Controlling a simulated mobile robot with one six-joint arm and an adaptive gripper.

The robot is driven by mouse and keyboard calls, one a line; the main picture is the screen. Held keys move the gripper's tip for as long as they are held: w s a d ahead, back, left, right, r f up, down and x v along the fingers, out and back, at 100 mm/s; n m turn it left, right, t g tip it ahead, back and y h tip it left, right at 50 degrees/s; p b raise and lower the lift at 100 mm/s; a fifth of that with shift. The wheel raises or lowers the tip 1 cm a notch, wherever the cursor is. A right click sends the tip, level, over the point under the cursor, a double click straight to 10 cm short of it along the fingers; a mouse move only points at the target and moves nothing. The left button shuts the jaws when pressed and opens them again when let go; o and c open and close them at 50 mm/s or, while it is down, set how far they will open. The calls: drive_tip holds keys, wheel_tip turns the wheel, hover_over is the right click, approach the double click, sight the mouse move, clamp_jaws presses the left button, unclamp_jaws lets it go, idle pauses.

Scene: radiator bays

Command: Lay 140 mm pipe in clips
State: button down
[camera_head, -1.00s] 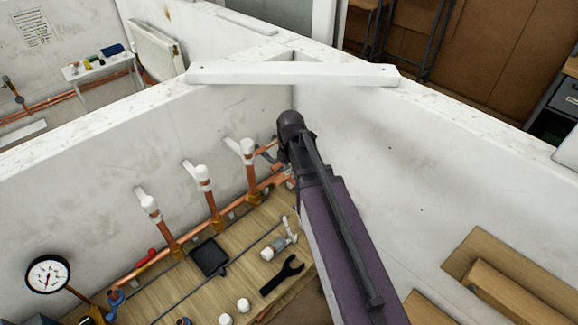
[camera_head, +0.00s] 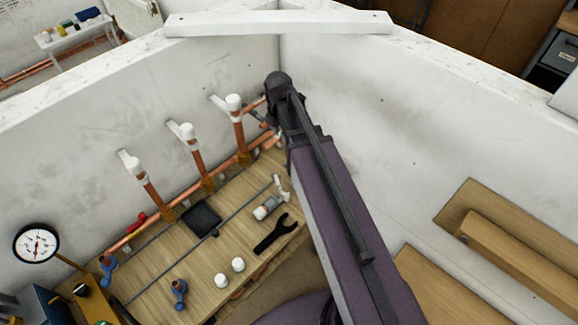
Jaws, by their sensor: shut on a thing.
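My arm reaches up from the lower right, and my gripper (camera_head: 262,119) is at its far end in the bay corner, mostly hidden behind the arm. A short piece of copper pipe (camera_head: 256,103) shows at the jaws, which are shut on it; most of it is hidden. It is just right of the rightmost copper riser (camera_head: 238,130). Three risers with white tops stand along the left wall, including the middle one (camera_head: 197,163) and the left one (camera_head: 148,190). I cannot tell which white parts are clips, or whether the held pipe touches any.
A wooden board (camera_head: 214,262) below the risers carries a black square tray (camera_head: 201,217), a black wrench (camera_head: 276,234), white caps and a blue-handled valve (camera_head: 179,290). A gauge (camera_head: 36,243) stands left. A white bar (camera_head: 279,23) spans the wall corner above.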

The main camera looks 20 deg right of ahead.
wheel_tip(320, 180, down, 4)
drive_tip(key=b, duration=0.3)
drive_tip(key=shift+d, duration=0.1)
idle(0.4)
